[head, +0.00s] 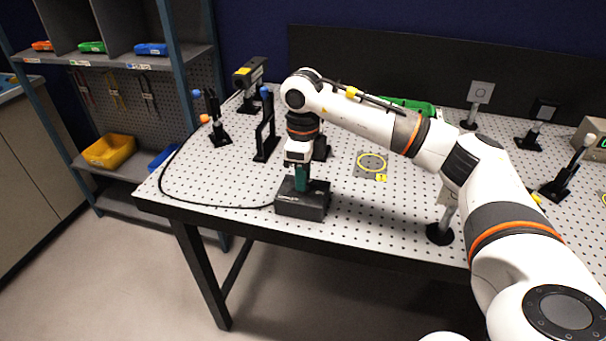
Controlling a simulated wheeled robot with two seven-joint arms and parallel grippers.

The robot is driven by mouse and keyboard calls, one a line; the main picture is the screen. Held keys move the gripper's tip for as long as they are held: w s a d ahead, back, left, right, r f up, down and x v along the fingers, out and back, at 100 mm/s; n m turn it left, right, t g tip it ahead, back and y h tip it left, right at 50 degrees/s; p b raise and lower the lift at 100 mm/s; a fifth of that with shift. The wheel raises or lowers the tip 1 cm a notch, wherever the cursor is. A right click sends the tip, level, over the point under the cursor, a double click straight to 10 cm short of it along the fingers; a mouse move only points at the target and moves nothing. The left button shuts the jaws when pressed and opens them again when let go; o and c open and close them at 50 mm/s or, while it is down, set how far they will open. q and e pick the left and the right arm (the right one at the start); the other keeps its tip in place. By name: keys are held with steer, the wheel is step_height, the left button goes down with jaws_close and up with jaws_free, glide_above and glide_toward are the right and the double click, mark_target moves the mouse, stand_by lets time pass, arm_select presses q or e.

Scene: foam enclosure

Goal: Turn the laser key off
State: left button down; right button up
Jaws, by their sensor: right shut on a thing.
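A dark box (303,205) with a black cable sits near the front edge of the perforated table, left of its middle. My right gripper (301,186) points straight down onto the top of this box. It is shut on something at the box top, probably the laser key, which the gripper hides. My left gripper is not in view.
The perforated table (390,215) carries several black optic mounts, such as one with a blue knob (266,125). A post on a round base (440,232) stands near the front edge. The black cable (185,202) runs along the left edge. A shelf with a yellow bin (108,151) stands left.

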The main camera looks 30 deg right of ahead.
steer(key=shift+w+r, duration=0.1)
steer(key=shift+r, duration=0.05)
steer(key=o, duration=1)
steer(key=shift+r, duration=5.95)
